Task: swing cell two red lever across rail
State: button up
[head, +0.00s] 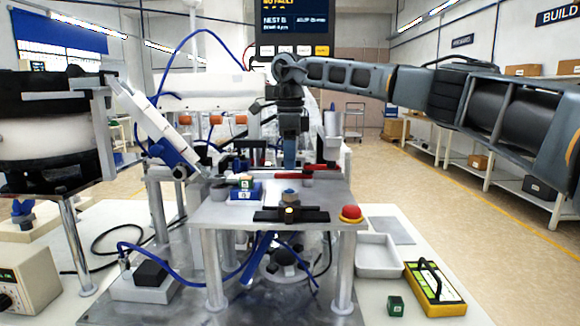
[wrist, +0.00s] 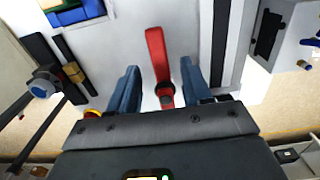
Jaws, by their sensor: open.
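A red lever (wrist: 156,55) lies between the two blue fingers of my gripper (wrist: 160,72) in the wrist view. Its rounded pivot end is low between the fingers and its arm runs up the picture. Gaps show on both sides, so the open fingers do not grip it. In the head view my gripper (head: 290,155) points down over the rear of the raised metal plate, beside a red lever (head: 322,167). A second red bar (head: 294,177) shows just in front. I cannot tell which is cell two's. Dark and grey strips (wrist: 220,45), possibly the rail, run right of the lever.
A blue block (head: 244,192), a black crossbar (head: 291,214) and a red stop button (head: 351,213) stand on the raised plate (head: 225,213). A bowl feeder (head: 45,135) is at the left. A grey tray (head: 378,257) and a yellow device (head: 434,288) lie at the lower right.

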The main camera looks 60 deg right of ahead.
jog(key=shift+f, duration=1.4)
jog(key=shift+c, duration=0.3)
grip_shut()
